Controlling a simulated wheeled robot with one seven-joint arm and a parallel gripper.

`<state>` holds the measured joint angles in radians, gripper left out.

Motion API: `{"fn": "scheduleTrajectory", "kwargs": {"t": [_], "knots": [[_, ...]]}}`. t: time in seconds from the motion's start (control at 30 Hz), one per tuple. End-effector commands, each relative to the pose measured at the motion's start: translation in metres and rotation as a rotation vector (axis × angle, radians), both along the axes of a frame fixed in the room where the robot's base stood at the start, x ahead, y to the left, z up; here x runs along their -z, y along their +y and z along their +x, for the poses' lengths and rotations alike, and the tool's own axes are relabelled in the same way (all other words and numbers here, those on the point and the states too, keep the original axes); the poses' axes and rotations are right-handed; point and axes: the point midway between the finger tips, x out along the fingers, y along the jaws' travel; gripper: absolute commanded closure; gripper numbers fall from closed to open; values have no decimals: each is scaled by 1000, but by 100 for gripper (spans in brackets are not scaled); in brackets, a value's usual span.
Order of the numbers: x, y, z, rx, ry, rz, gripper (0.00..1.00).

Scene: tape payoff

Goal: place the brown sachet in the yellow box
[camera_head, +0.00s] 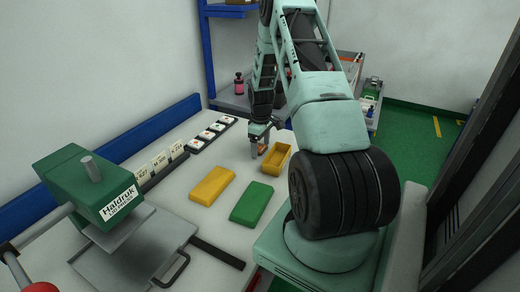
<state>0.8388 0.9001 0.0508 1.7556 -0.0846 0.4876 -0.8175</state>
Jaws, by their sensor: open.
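The yellow box (277,169) stands on the grey-white table right beside my gripper, with its open top showing. My gripper (259,151) points down at the box's left side, its jaws open. A small orange-brown patch, perhaps the brown sachet (263,148), shows at the fingertips. It is too small and too covered to tell its shape, or whether it touches the fingers or the box.
A flat yellow block (212,185) and a green block (251,203) lie nearer on the table (205,222). A green press (95,185) stands at left. A row of dark switch-like units (212,134) runs along the back. A shelf (232,100) with a pink bottle (239,84) is behind.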

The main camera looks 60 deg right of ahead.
Motion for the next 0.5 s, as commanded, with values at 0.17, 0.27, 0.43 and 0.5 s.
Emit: {"fn": "scheduleTrajectory", "kwargs": {"t": [0.17, 0.27, 0.43, 0.5], "knots": [[0, 0, 0, 0, 0, 0, 51], [0, 0, 0, 0, 0, 0, 68], [0, 0, 0, 0, 0, 0, 72], [-1, 0, 0, 0, 0, 0, 72]]}}
